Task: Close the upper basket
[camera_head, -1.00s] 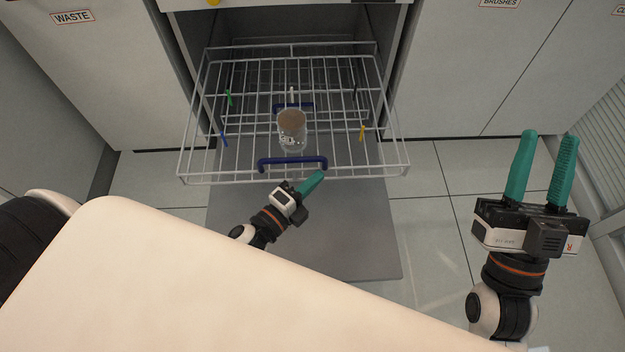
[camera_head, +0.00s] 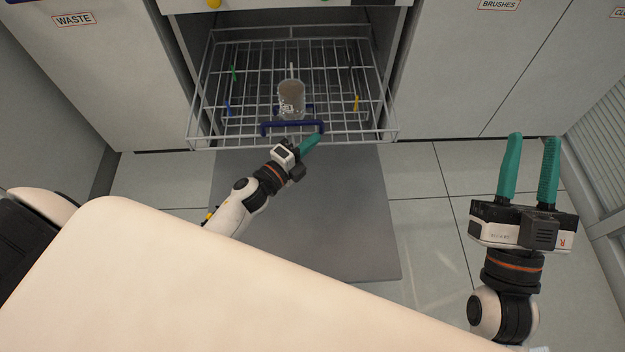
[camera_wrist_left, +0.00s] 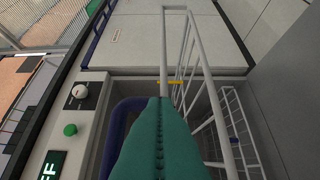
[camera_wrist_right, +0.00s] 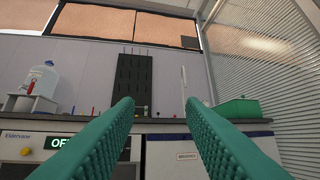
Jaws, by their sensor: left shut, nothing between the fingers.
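The upper basket (camera_head: 360,141), a white wire rack, is partly out of the dark machine opening in the head view. A blue handle (camera_head: 292,127) sits on its front edge. A glass beaker (camera_head: 291,100) with brownish content stands in the basket. My left gripper (camera_head: 312,140) is shut and empty, its green fingertips at the right end of the handle at the basket's front. In the left wrist view its fingers (camera_wrist_left: 160,140) lie against or very near the front wire; exact contact is hard to tell. My right gripper (camera_head: 530,165) is open and empty, right of the basket.
A grey open door panel (camera_head: 310,220) lies low below the basket. Cabinets marked WASTE (camera_head: 73,19) and BRUSHES (camera_head: 499,5) flank the opening. A cream surface (camera_head: 180,290) fills the lower left. Tiled floor is free at right.

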